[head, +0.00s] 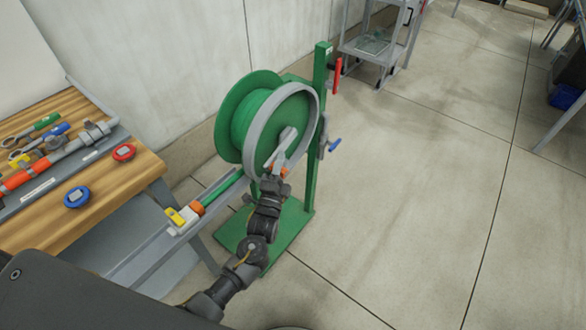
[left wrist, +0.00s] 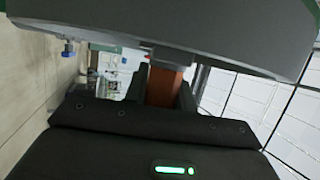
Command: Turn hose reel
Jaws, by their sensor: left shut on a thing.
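The hose reel (head: 240,128) is a green drum wound with green hose, with a grey ring (head: 312,108) on its near side. It stands on a green post (head: 320,75) and base plate. My left gripper (head: 277,172) is at the lower part of the reel's near face, shut on its orange-brown crank handle (left wrist: 166,86). The grey rim (left wrist: 215,38) fills the top of the left wrist view. My fingers and wrist hide most of the handle in the head view. My right gripper is not in view.
A wooden bench (head: 60,225) with tools and red and blue round parts stands at left. A rail with a yellow valve (head: 176,216) runs beside the reel. A red lever (head: 337,77) and a blue handle (head: 334,145) sit by the post.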

